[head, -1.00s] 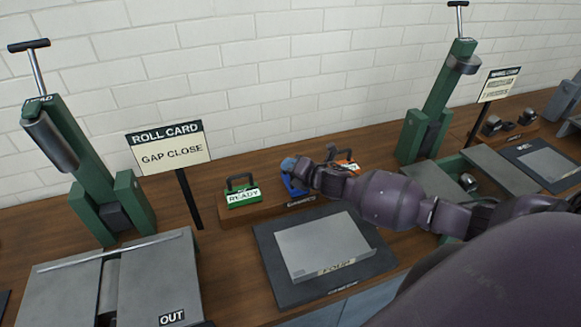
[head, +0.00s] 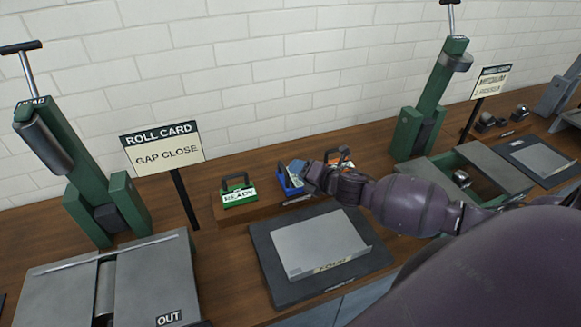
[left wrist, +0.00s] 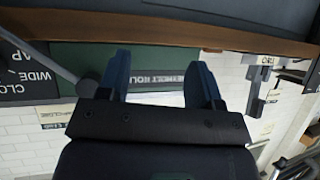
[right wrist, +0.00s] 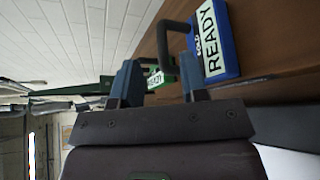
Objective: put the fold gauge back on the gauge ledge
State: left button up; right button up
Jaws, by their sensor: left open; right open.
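A blue gauge (head: 290,182) with a white label sits on the wooden ledge (head: 248,212), between a green gauge and an orange one. In the right wrist view the blue gauge (right wrist: 228,62) shows a READY label, smaller text that looks like FOLD, and a dark handle (right wrist: 178,38). My right gripper (head: 303,174) is open beside it, at its right in the head view. In the right wrist view its fingers (right wrist: 158,82) are apart with nothing held, and the handle is just beyond them. My left gripper (left wrist: 160,88) is open and empty, outside the head view.
The green gauge (head: 239,195) and orange gauge (head: 342,160) stand close on either side. A dark mat (head: 265,255) with a grey sheet (head: 320,245) lies in front of the ledge. The ROLL CARD sign (head: 163,148) and green-framed machines (head: 85,205) stand at the sides.

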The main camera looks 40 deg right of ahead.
pick_arm(q)
jog(key=shift+w, duration=0.15)
pick_arm(e)
jog(key=shift+v, duration=2.9)
jog(key=shift+s, duration=0.15)
